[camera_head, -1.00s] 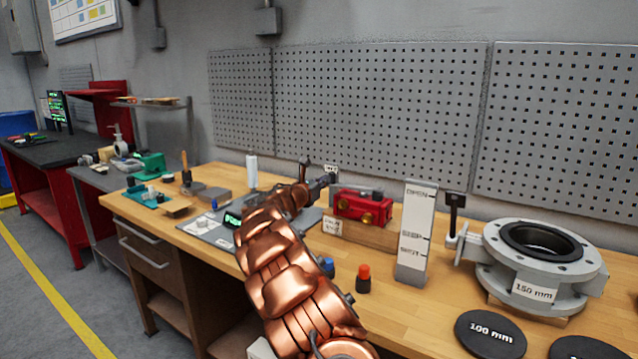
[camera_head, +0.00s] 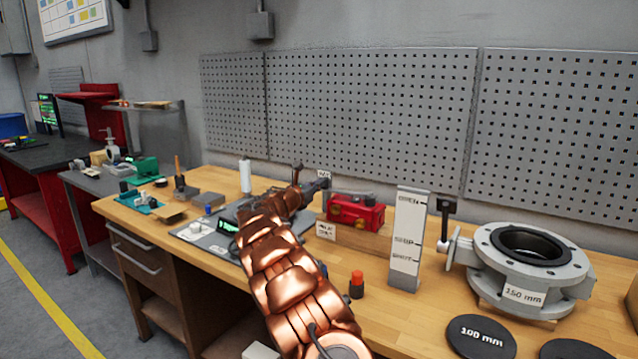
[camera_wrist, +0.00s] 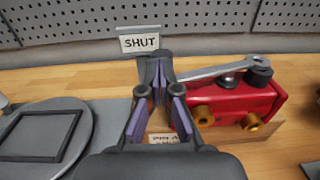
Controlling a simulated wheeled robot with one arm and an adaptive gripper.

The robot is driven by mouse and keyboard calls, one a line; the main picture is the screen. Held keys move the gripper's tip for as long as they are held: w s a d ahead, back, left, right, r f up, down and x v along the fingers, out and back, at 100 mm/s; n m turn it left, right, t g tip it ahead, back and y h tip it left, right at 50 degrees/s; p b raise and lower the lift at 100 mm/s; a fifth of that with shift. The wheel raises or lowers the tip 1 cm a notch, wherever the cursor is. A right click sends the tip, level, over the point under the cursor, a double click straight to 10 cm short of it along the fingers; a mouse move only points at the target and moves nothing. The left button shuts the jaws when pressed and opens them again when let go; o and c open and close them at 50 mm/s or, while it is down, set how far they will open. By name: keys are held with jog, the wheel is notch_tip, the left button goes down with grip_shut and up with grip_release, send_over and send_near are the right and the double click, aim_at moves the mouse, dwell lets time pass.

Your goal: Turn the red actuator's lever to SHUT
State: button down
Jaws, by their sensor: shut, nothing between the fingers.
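The red actuator (camera_head: 362,212) sits on a wooden block at the back of the bench. It also shows at the right in the wrist view (camera_wrist: 240,101), with brass fittings and a black knob on top. Its grey lever (camera_wrist: 218,69) points left, its free end beside my gripper's right finger. I cannot tell whether they touch. A white SHUT sign (camera_wrist: 140,43) stands behind my fingertips. My gripper (camera_wrist: 155,62) is shut and empty, left of the actuator; in the head view it is small and partly hidden by my arm (camera_head: 322,183).
A white scale plate (camera_head: 408,240) stands right of the actuator, near a grey flanged valve (camera_head: 530,262). An orange-capped bottle (camera_head: 356,284) stands in front. A grey plate with a square outline (camera_wrist: 40,138) lies left of my gripper. A pegboard (camera_head: 370,120) backs the bench.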

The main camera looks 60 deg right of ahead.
jog(key=shift+w+d+f+m+g+p, duration=0.1)
jog(key=shift+w+d+m+g+p, duration=0.3)
jog(key=shift+d+g+p, duration=0.55)
jog(key=shift+w+d+f+m+g+p, duration=0.15)
jog(key=shift+d+m+g+p, duration=0.35)
jog(key=shift+p, duration=0.9)
jog(key=shift+a+r, duration=0.1)
jog(key=w+a+b, duration=0.3)
jog(key=a+b, duration=0.1)
jog(key=a, duration=0.9)
jog(key=shift+a, duration=0.35)
